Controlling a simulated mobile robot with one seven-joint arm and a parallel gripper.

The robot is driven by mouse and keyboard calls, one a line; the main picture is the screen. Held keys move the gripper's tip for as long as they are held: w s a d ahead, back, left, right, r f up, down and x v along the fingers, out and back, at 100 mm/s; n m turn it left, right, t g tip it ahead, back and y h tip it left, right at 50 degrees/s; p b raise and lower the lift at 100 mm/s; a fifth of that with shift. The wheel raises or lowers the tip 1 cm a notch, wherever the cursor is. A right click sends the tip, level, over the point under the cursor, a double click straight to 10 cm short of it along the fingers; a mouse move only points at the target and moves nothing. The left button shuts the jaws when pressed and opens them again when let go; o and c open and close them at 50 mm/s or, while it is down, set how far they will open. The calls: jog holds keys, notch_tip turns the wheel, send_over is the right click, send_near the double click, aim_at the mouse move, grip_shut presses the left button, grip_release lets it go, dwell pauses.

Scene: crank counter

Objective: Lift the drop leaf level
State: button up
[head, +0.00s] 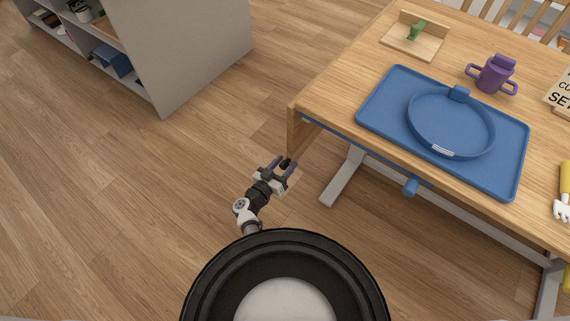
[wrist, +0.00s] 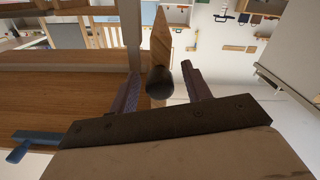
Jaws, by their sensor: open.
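The wooden drop leaf (head: 300,138) hangs down at the table's left end, seen nearly edge-on in the head view. In the wrist view a narrow wooden piece (wrist: 160,42), which looks like the leaf, rises behind a dark round knob (wrist: 159,84). My gripper (head: 284,166) is low beside the leaf's lower part, with its purple fingers apart. In the wrist view my open gripper (wrist: 164,88) has one finger on each side of the knob, with a gap clearly visible on the right. Whether the left finger touches it, I cannot tell.
The wooden table (head: 345,75) carries a blue tray (head: 375,110), a purple two-handled cup (head: 493,75) and a green item on a wooden stand (head: 415,32). A blue handle (head: 410,187) sticks out below its front edge. A grey shelf unit (head: 190,50) stands left; floor between is clear.

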grip_shut()
jog(key=shift+w+a, duration=0.4)
jog(key=shift+a, duration=0.1)
jog(key=w+a+r+m+b, duration=0.2)
jog(key=w+a+r+m, duration=0.3)
jog(key=a, duration=0.2)
jog(key=w+a+r+m+b, duration=0.2)
jog(key=w+a+r+m, duration=0.25)
jog(key=a, duration=0.35)
jog(key=w+a+r+m+p, duration=0.2)
jog(key=r+m, duration=0.2)
jog(key=r, duration=0.5)
jog(key=w+a+r+m+p, duration=0.2)
jog(key=r+m+p, duration=0.1)
jog(key=r, duration=0.6)
jog(key=shift+w+m, duration=0.15)
jog(key=shift+m, duration=0.6)
